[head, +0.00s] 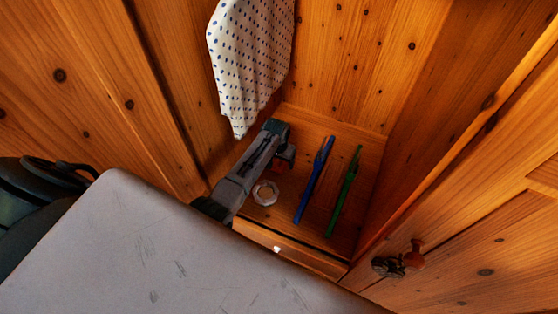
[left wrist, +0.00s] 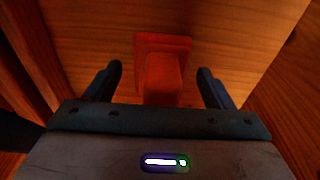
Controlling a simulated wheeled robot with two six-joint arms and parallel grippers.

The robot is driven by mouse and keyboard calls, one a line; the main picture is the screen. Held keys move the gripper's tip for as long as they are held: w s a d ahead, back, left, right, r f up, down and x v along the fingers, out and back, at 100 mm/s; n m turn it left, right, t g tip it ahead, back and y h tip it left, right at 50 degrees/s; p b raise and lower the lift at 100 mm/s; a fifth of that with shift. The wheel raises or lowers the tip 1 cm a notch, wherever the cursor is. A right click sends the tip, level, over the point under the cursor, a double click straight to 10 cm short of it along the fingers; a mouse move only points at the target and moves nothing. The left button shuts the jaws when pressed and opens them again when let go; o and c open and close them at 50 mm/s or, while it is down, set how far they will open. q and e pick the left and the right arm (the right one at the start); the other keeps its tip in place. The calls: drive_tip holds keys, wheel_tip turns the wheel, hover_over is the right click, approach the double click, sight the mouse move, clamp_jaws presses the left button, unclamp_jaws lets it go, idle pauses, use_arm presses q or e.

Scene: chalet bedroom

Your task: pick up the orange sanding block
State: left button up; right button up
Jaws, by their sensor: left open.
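The orange sanding block (left wrist: 163,78) shows in the left wrist view as a wide flat part with a narrower raised part. It lies between the two fingers of my left gripper (left wrist: 159,70), with a gap on each side. The gripper is open and holds nothing. In the head view my left gripper (head: 285,150) is low over the wooden cabinet floor, near its back left corner. Only a small piece of the sanding block (head: 279,164) shows there; the gripper hides most of it. My right gripper is not in view.
A white ring (head: 265,193), a blue tool (head: 314,180) and a green tool (head: 344,192) lie on the cabinet floor (head: 325,215). A dotted cloth (head: 250,55) hangs above my left arm. Wooden walls stand close on both sides. A door with a knob (head: 415,255) is at right.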

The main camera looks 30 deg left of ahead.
use_arm(q)
drive_tip(key=c, duration=1.1)
drive_tip(key=shift+r, duration=0.75)
wheel_tip(320, 180, up, 2)
drive_tip(key=shift+b, duration=0.45)
drive_tip(key=w+d+b, duration=0.1)
drive_tip(key=w, duration=0.2)
drive_tip(key=w+d+b, duration=0.1)
drive_tip(key=w+b, duration=0.1)
drive_tip(key=w, duration=0.1)
drive_tip(key=w+d+b, duration=0.1)
drive_tip(key=w+b, duration=0.1)
drive_tip(key=w, duration=0.2)
drive_tip(key=shift+d+f, duration=0.2)
drive_tip(key=shift+f, duration=0.05)
drive_tip(key=w+b, duration=0.1)
drive_tip(key=w, duration=0.1)
drive_tip(key=w+d+b, duration=0.2)
drive_tip(key=w, duration=0.1)
drive_tip(key=shift+w+r, duration=0.1)
drive_tip(key=shift+w, duration=0.2)
drive_tip(key=shift+w+d+r+b, duration=0.15)
drive_tip(key=shift+w+d+b, duration=0.05)
drive_tip(key=shift+w+b, duration=0.4)
drive_tip(key=shift+w, duration=0.15)
